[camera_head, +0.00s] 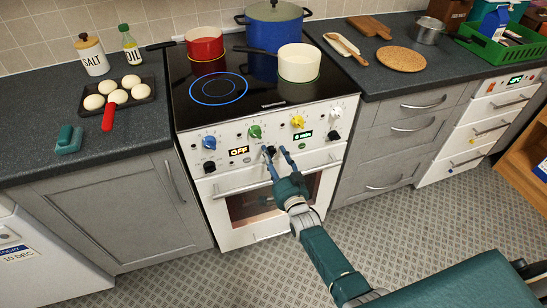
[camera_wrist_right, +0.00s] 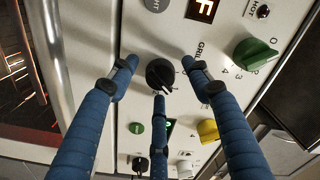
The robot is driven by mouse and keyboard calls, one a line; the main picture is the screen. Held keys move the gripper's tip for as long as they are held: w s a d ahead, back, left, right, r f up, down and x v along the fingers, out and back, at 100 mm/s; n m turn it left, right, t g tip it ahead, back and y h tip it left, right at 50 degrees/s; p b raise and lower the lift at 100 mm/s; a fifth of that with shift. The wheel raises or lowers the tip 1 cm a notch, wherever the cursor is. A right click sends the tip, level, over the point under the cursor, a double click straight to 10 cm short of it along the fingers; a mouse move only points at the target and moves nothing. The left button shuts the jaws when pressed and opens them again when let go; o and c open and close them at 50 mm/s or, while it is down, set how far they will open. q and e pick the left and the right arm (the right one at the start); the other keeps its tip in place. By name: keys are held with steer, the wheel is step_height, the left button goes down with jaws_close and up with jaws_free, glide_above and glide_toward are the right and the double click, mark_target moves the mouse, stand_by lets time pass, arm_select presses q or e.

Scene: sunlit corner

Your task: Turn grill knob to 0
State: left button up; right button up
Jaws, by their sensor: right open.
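The grill knob is a small black knob (camera_head: 271,150) on the white front panel of the cooker. It shows large in the right wrist view (camera_wrist_right: 160,74), close to the "GRILL" lettering. A marker line on it points to the lower right of that picture; the number it points to cannot be read. My right gripper (camera_head: 277,153) is open, its blue fingers spread around the knob in the wrist view. Contact with the knob cannot be made out. My left gripper is not in view.
A green knob (camera_wrist_right: 256,54) and a yellow knob (camera_wrist_right: 208,131) sit near the fingers. An "OFF" display (camera_head: 239,151) is on the panel. The oven door handle (camera_head: 277,174) runs below. A red pan (camera_head: 204,44), blue pot (camera_head: 273,26) and cream pot (camera_head: 299,63) stand on the hob.

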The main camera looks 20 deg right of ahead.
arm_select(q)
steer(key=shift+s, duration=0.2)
arm_select(e)
steer(key=shift+c, duration=0.3)
steer(key=c, duration=1.1)
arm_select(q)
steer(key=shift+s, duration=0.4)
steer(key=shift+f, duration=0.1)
arm_select(e)
steer(key=shift+n, duration=0.3)
steer(key=n, duration=0.4)
steer(key=shift+b, duration=0.4)
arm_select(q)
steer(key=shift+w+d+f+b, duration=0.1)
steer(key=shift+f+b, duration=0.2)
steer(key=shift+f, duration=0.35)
arm_select(e)
steer(key=n, duration=0.5)
steer(key=shift+n, duration=0.3)
